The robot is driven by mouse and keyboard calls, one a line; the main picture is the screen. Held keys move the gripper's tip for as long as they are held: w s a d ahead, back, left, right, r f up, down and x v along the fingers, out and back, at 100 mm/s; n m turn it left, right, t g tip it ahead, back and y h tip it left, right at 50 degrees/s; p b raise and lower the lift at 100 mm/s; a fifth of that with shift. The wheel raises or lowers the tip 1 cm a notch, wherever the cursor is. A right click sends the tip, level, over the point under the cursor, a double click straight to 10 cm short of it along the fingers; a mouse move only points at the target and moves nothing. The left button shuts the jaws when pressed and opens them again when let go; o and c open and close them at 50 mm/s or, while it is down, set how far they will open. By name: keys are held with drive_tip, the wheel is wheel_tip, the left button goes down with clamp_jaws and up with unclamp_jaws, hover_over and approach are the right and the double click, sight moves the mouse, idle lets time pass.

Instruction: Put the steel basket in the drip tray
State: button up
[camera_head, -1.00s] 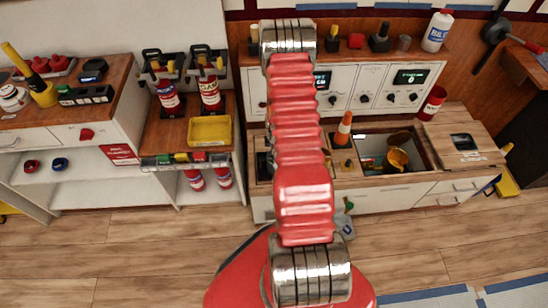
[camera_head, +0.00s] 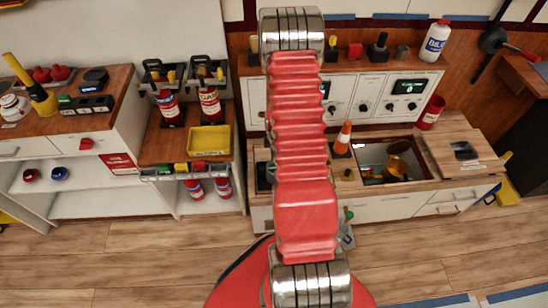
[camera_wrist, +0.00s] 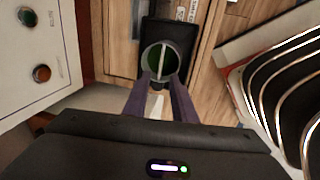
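The steel basket (camera_wrist: 153,57), a round cup shape with a bright rim, a thin bar across its top and a dark green inside, is upright in the wrist view. A black, round-cornered tray, seemingly the drip tray (camera_wrist: 155,27), shows under and around it. Whether the basket touches its floor cannot be told. My gripper (camera_wrist: 160,80) has its two purple fingers apart at the basket's near rim, one on each side of the bar's line, with a gap between them. In the head view my arm hides the gripper and the basket.
A white panel with green and red buttons (camera_wrist: 40,73) is close on the left in the wrist view. An orange cone (camera_head: 342,138) and an open bin with a golden pot (camera_head: 396,168) are right of my arm. A white bottle (camera_head: 436,42) stands on the shelf.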

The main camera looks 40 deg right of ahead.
idle(0.4)
drive_tip(key=shift+r, duration=0.1)
drive_tip(key=w+a+r+m+t, duration=0.1)
drive_tip(key=a+r, duration=0.4)
drive_tip(key=r, duration=0.4)
drive_tip(key=w+a+r+m, duration=0.2)
drive_tip(key=a+r, duration=0.4)
drive_tip(key=r, duration=0.4)
drive_tip(key=w+a+r+m+t, duration=0.1)
drive_tip(key=a+r, duration=0.4)
drive_tip(key=r, duration=0.4)
drive_tip(key=s+a+r+m+t+y, duration=0.1)
drive_tip(key=s+a+r+m, duration=0.5)
drive_tip(key=s+a+r, duration=1)
drive_tip(key=shift+s+a+r+t, duration=0.3)
drive_tip(key=shift+s+a+t, duration=0.35)
drive_tip(key=shift+a, duration=0.6)
